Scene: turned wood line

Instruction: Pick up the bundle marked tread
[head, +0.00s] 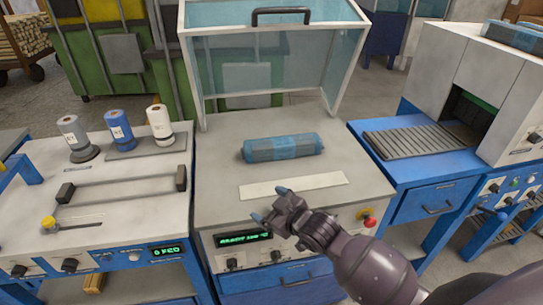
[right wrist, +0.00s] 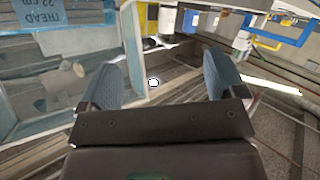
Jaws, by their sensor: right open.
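A bundle (head: 284,147) wrapped in blue and grey lies on its side on the middle table's top, below the raised clear hood. No marking on it can be read in the head view. My right gripper (head: 269,204) is open and empty above the table's front edge, apart from the bundle and nearer to me. Its two blue-padded fingers are spread in the right wrist view (right wrist: 157,85). A blue label reading TREAD (right wrist: 62,18) shows upside down there at upper left; I cannot tell what bears it. My left gripper is not in view.
The raised hood (head: 275,60) stands behind the bundle. A pale strip (head: 293,185) lies in front of it. A red knob (head: 369,217) is at the front right. Film rolls (head: 118,131) stand on the left table. Another blue-wrapped bundle (head: 515,37) lies atop the right machine.

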